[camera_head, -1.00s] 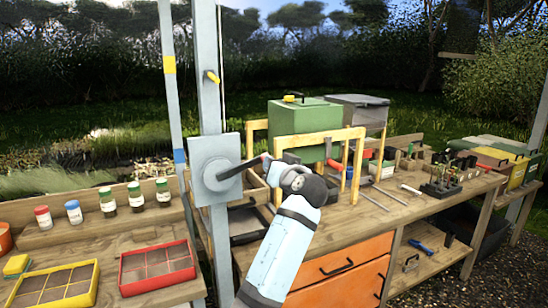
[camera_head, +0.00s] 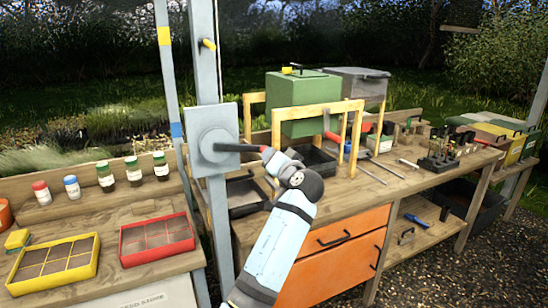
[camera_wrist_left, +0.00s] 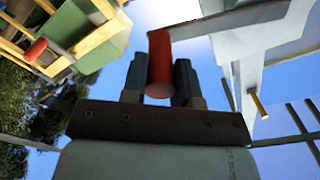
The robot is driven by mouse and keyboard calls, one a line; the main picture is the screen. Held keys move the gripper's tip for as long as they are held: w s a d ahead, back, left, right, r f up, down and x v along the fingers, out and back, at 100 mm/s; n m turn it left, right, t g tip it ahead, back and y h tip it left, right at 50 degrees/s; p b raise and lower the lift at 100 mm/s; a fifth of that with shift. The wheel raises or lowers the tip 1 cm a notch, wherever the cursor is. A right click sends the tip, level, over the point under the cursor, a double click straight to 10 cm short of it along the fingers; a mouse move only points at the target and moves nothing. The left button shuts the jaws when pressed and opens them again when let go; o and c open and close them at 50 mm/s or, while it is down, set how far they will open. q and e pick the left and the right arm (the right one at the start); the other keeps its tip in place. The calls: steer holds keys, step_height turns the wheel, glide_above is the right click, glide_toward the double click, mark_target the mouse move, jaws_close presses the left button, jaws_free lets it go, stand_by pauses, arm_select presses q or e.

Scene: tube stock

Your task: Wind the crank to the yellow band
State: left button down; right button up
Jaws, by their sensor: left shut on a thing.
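The crank has a round hub on a grey plate (camera_head: 226,117) fixed to a tall grey post. Its dark crank arm (camera_head: 238,148) points right and is nearly level. My left gripper (camera_head: 270,156) is shut around the red crank handle at the arm's outer end. In the left wrist view, the red handle (camera_wrist_left: 160,62) sits between the two dark fingers (camera_wrist_left: 160,82). The yellow band (camera_head: 164,36) is high on a thinner post to the left, with a blue band (camera_head: 176,130) lower down. A yellow peg (camera_head: 209,44) sticks out of the main post. My right gripper is not in view.
A workbench right of the crank holds a green box (camera_head: 303,88), a yellow wooden frame (camera_head: 356,130) and several tools. Left of the post, a bench holds a red tray (camera_head: 158,258), a yellow tray (camera_head: 14,290) and several jars. Orange drawers (camera_head: 335,252) are below.

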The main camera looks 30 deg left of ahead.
arm_select(q)
steer(key=c, duration=0.9)
jaws_free()
